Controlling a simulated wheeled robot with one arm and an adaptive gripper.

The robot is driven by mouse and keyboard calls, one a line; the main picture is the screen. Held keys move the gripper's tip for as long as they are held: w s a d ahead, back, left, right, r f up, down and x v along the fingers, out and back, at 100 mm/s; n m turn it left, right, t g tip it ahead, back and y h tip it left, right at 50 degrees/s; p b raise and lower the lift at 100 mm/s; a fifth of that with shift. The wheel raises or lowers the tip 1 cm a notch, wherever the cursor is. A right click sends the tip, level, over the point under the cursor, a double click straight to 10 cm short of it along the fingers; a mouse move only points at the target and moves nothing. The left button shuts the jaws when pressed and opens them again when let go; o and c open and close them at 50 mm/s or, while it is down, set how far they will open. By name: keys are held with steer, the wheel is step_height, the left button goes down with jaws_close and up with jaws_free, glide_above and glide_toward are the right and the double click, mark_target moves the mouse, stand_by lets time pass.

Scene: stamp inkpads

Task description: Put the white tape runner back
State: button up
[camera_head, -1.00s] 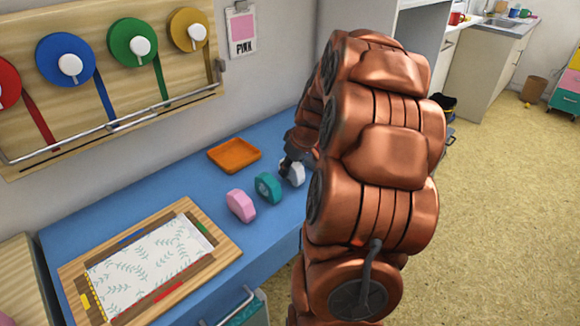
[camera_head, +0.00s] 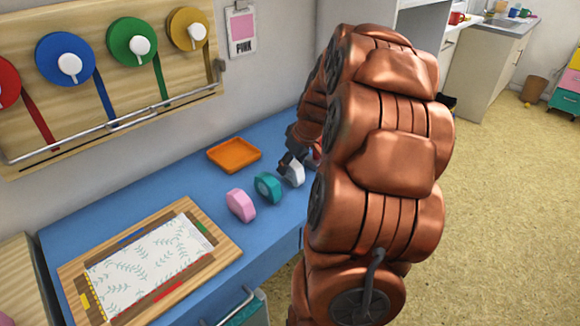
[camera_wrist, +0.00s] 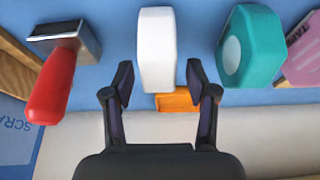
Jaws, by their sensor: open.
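The white tape runner (camera_head: 294,174) stands on the blue tabletop at the right end of a row of tape runners, partly hidden by my arm in the head view. In the wrist view the white tape runner (camera_wrist: 157,50) stands upright, its lower part between my fingertips. My gripper (camera_wrist: 156,80) is open, with one finger on each side of it and a gap showing on both sides. My gripper also shows in the head view (camera_head: 289,160), just behind the white runner.
A teal tape runner (camera_wrist: 250,46) stands close to the right, with a pink one (camera_wrist: 304,52) beyond it. A red-handled stamp (camera_wrist: 60,75) is to the left. The orange tray (camera_head: 234,154) lies near the wall. A wooden board (camera_head: 75,268) lies at front left.

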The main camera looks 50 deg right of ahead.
steer(key=v, duration=1)
steer(key=s+a+f+g+y, duration=0.1)
steer(key=s+a+f+g, duration=0.1)
steer(key=a, duration=0.9)
steer(key=s+a+f+g, duration=0.1)
steer(key=s+a+f, duration=0.15)
steer(key=a, duration=0.95)
steer(key=s+a+f+g, duration=0.2)
steer(key=s+a, duration=0.2)
steer(key=s, duration=0.4)
steer(key=s+a+f+g+h, duration=0.1)
steer(key=s+a+f+g, duration=0.1)
steer(key=s+a, duration=0.3)
steer(key=s, duration=0.3)
steer(key=shift+s+a+f, duration=0.2)
steer(key=shift+s+f, duration=0.1)
steer(key=s+p+v, duration=0.3)
steer(key=p+v, duration=0.9)
steer(key=v, duration=0.2)
steer(key=shift+w+r+t+p, duration=0.35)
steer(key=shift+w+t+p, duration=0.05)
